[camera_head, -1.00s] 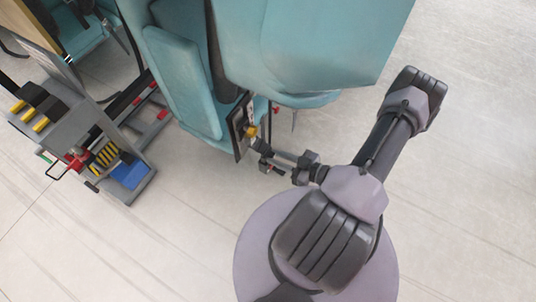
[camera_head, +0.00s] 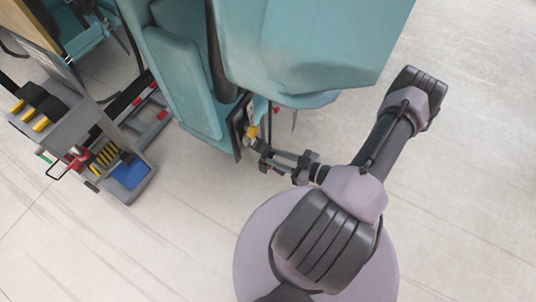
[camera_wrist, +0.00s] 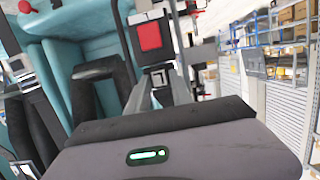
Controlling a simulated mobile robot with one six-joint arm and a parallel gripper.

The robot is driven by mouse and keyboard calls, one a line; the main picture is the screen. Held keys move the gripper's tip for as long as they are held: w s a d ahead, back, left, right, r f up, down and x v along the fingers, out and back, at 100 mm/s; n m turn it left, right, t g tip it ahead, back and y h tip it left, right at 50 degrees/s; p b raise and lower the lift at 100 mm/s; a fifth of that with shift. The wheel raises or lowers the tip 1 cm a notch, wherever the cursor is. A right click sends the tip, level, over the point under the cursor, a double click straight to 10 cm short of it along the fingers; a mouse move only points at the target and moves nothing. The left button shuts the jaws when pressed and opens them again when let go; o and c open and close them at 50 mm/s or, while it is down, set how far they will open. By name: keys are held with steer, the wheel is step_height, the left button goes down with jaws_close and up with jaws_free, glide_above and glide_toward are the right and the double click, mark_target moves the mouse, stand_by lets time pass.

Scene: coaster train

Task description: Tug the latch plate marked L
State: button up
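My gripper (camera_head: 258,155) is beside the dark edge panel of the teal coaster car (camera_head: 181,75) in the head view. In the wrist view, my two grey fingers (camera_wrist: 160,88) stand apart, pointing at a small dark-framed fitting (camera_wrist: 158,76). I cannot tell whether they touch it. In the head view, a yellow part (camera_head: 252,131) is close to the fingertips. No letter L is readable, so I cannot tell which piece is the marked latch plate.
A grey rack (camera_head: 90,140) with yellow-and-black parts, a red part and a blue pad stands at the left. Teal bodywork closely borders my gripper. Shelving (camera_wrist: 285,40) is far off at right. Pale floor is open at right.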

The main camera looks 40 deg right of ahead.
steer(key=o, duration=0.3)
steer(key=p+v, duration=0.4)
steer(key=v, duration=1.3)
steer(key=shift+s+p, duration=0.25)
steer(key=shift+p, duration=0.1)
